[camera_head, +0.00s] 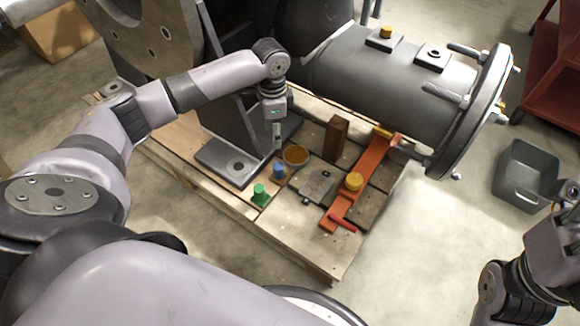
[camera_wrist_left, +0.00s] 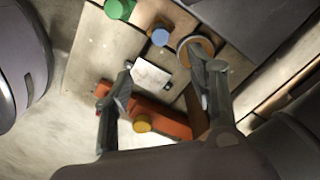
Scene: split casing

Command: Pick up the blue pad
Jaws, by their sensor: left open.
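The blue pad (camera_head: 279,171) is a small round blue piece on the wooden pallet deck, between a green piece (camera_head: 260,193) and a round orange-brown dish (camera_head: 296,155). In the left wrist view the blue pad (camera_wrist_left: 160,37) shows at the top centre, beyond the fingertips. My left gripper (camera_head: 277,138) hangs above the deck, pointing down. In the wrist view my left gripper (camera_wrist_left: 163,68) has its fingers spread with nothing between them. A pale plate lies below the gap between the fingers. My right arm shows at the lower right; its gripper is not visible.
The pallet (camera_head: 290,235) also bears an orange bar with a yellow knob (camera_head: 354,181), a brown block (camera_head: 336,138) and a grey metal plate (camera_head: 316,186). A grey bracket and the large grey casing (camera_head: 400,80) stand behind. A grey bin (camera_head: 527,176) is on the floor.

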